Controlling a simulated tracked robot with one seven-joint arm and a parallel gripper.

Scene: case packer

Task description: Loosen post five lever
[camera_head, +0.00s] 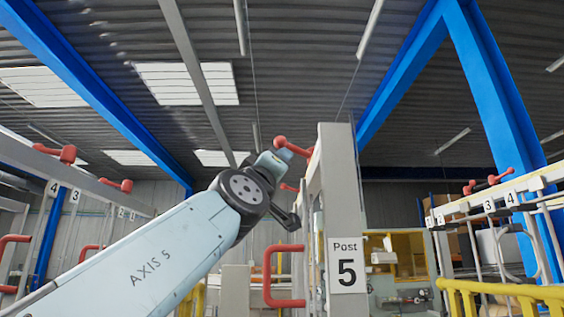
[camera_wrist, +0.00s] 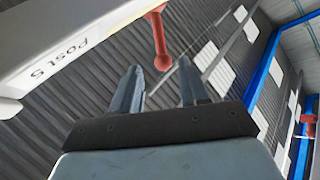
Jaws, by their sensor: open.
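The post five lever is a red rod with a ball knob (camera_head: 281,142) near the top of the pale post (camera_head: 335,180) marked "Post 5". In the wrist view the lever (camera_wrist: 160,40) hangs down from the top, its ball end between the lines of the two fingers and just beyond the tips. My gripper (camera_wrist: 160,75) is open, with nothing between its fingers. I see no contact with the lever, but the exact gap is hard to tell. In the head view my wrist is just below the knob, and the fingers are not clear.
A second red knob (camera_head: 288,187) and a red bracket handle (camera_head: 284,276) are on the left side of post five. Numbered rails with red levers (camera_head: 68,153) run at left and right. A yellow rail (camera_head: 500,289) stands at lower right. Open air lies above my arm.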

